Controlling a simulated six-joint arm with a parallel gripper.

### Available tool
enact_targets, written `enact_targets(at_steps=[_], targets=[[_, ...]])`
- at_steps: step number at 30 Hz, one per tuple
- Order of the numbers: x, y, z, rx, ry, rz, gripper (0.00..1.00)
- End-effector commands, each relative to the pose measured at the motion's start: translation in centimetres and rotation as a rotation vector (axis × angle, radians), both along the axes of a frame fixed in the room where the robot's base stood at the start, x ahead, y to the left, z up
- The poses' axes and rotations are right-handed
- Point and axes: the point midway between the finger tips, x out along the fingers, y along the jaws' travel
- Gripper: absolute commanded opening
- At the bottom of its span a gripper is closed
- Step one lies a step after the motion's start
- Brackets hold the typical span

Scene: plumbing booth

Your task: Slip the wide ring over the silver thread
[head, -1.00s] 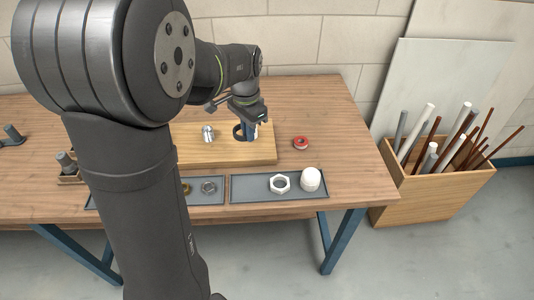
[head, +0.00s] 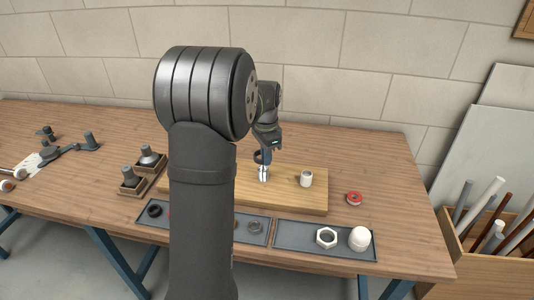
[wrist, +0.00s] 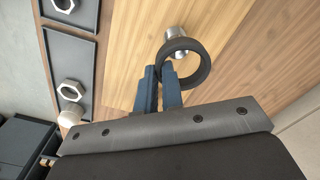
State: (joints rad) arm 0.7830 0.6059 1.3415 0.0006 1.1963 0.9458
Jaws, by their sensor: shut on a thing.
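My gripper (wrist: 163,88) is shut on the wide ring (wrist: 201,80), a dark, plain band. Its blue fingers pinch the ring's side in the wrist view. The silver thread (head: 264,174) stands upright on the wooden board in the head view, with the ring and fingertips at its top. In the wrist view the silver thread (wrist: 174,34) shows partly beyond the ring's rim and partly through its opening, so the ring looks off to one side of it. I cannot tell the exact height between them.
A pale threaded piece (head: 306,180) stands on the wooden board (head: 290,200), right of the silver thread. A red ring (head: 354,198) lies on the table. A grey tray (head: 290,243) in front holds a hex nut (head: 327,237) and a white cap (head: 359,239).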

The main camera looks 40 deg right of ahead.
Motion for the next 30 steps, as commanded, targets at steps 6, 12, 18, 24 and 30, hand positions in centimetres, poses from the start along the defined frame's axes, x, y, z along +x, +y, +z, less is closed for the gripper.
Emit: enact_targets(at_steps=[6,12,18,24,30], targets=[[0.0,0.0,-1.1,0.000,0.001,0.000,0.00],[0.0,0.0,-2.2,0.000,0.001,0.000,0.00],[0.0,0.0,-3.1,0.000,0.000,0.000,0.00],[0.0,0.0,-4.1,0.001,0.001,0.000,0.00],[0.0,0.0,-5.0,0.001,0.001,0.000,0.00]])
